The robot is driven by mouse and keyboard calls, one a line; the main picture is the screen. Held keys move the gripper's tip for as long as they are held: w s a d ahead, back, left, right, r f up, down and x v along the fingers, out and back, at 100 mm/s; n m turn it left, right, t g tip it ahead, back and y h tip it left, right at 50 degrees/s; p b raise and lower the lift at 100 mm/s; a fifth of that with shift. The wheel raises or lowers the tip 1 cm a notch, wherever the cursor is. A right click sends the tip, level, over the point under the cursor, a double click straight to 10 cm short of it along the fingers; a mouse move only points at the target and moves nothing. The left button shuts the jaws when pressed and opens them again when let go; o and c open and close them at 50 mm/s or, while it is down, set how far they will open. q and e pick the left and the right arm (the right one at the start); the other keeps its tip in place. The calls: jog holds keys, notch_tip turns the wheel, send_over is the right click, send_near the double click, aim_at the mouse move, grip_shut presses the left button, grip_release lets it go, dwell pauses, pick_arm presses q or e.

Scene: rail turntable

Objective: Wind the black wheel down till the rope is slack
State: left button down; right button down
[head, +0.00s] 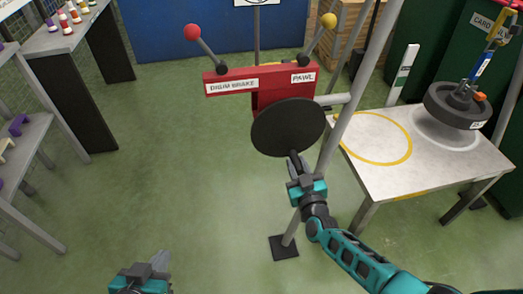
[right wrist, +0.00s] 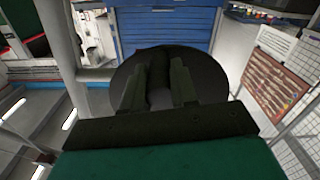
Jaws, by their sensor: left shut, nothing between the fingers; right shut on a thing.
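The black wheel (head: 288,126) is a flat disc on the front of a red winch housing (head: 260,78). My right gripper (head: 295,162) is at the wheel's lower edge, shut on what looks like its handle. In the right wrist view the fingers (right wrist: 158,88) close on a dark grip in front of the wheel (right wrist: 213,76). A dark round weight (head: 440,108) hangs from a blue and yellow hook (head: 484,60) at or just above the table; I cannot tell whether it touches. The rope is not clearly visible. My left gripper (head: 158,262) is shut and empty, low at the left.
A red-knobbed lever (head: 203,42) stands by the "brake" label and a yellow-knobbed lever (head: 320,35) by the "PAWL" label. A grey post (head: 340,130) rises beside the winch. The table (head: 425,165) bears a yellow ring (head: 405,150). Shelves stand left; the green floor between is clear.

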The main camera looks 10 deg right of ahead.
jog(key=shift+d+r+n+p, duration=0.2)
jog(key=shift+d+n+p, duration=0.45)
jog(key=shift+d+n, duration=0.55)
jog(key=shift+d+r+n+p, duration=0.25)
jog(key=shift+r+n+p, duration=0.05)
jog(key=shift+n+p, duration=0.2)
jog(key=shift+d+r+n+p, duration=0.2)
jog(key=shift+d+n+p, duration=0.1)
jog(key=shift+d+n, duration=0.25)
jog(key=shift+r+n, duration=0.1)
jog(key=shift+n, duration=0.15)
